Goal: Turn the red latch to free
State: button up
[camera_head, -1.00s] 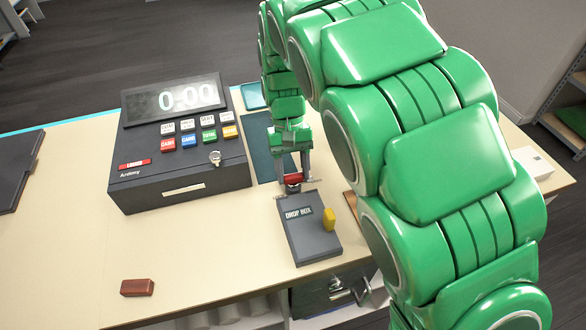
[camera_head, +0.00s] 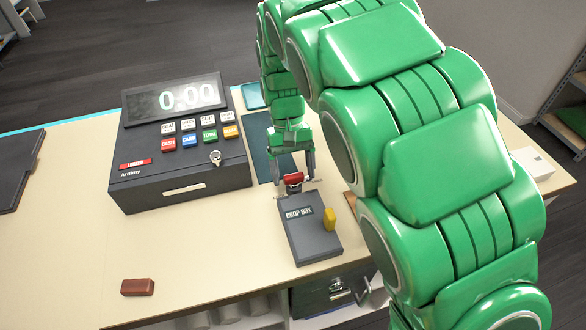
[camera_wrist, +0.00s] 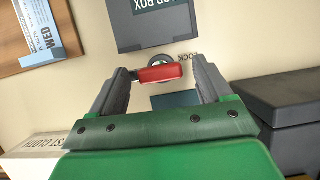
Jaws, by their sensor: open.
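The red latch (camera_head: 293,178) sits on the counter just behind the grey drop box (camera_head: 313,240). In the wrist view the red latch (camera_wrist: 160,73) lies crosswise over a round pivot, between the tips of my gripper (camera_wrist: 160,80). The fingers stand apart, one near each end of the latch. Whether either finger touches it is hard to tell. In the head view my gripper (camera_head: 293,182) points down at the latch.
The drop box has a yellow knob (camera_head: 329,219). A dark cash register (camera_head: 180,185) stands left of my gripper. A red-brown block (camera_head: 137,287) lies at the front left. The counter (camera_head: 70,235) between them is clear. A clipboard with a ticket (camera_wrist: 40,35) shows in the wrist view.

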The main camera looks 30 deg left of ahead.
jog(key=shift+r, duration=0.1)
jog(key=v, duration=0.7)
jog(key=shift+r, duration=0.3)
jog(key=shift+a, duration=0.1)
